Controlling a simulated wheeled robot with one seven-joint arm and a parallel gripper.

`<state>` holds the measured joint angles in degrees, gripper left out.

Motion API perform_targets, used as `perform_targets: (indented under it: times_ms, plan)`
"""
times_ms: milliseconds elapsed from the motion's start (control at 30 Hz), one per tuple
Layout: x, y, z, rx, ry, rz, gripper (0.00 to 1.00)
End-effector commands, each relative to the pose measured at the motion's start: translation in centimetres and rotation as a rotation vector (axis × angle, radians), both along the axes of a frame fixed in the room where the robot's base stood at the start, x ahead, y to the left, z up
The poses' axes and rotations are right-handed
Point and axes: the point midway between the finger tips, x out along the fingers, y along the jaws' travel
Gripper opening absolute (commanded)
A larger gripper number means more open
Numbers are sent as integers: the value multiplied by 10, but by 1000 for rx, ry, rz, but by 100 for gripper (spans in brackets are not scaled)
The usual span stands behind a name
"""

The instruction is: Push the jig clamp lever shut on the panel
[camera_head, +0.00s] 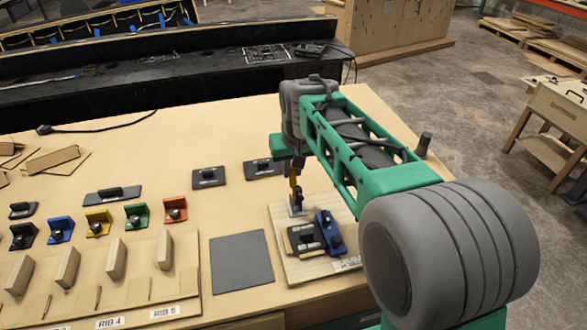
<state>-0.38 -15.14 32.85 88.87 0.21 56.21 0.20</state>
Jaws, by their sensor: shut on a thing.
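The jig is a light wooden board (292,268) at the right of the table, with a printed label on its front edge. A dark panel (297,250) with a black raised part lies on it, against a blue bracket (329,233). At the panel's back edge stands a small metal clamp, and its lever (293,182), yellow-orange, points up, roughly upright. My gripper (297,166) is at the lever's upper end, under my green and grey arm, and is shut on it. The fingertips are small and partly hidden by the arm.
A grey mat (242,262) lies left of the jig. Dark plates with handles (208,178) lie behind it. Coloured brackets (98,222) and a board with wooden ribs (116,258) fill the left. A dark peg (424,144) stands at the table's right edge.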

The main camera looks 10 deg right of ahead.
Motion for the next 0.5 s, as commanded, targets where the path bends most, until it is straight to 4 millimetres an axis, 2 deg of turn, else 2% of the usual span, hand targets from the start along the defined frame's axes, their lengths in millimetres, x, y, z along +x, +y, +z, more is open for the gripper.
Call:
perform_targets:
  times_ms: [500]
  plan:
    - [15, 0, -6, 0, -2, 0, 0]
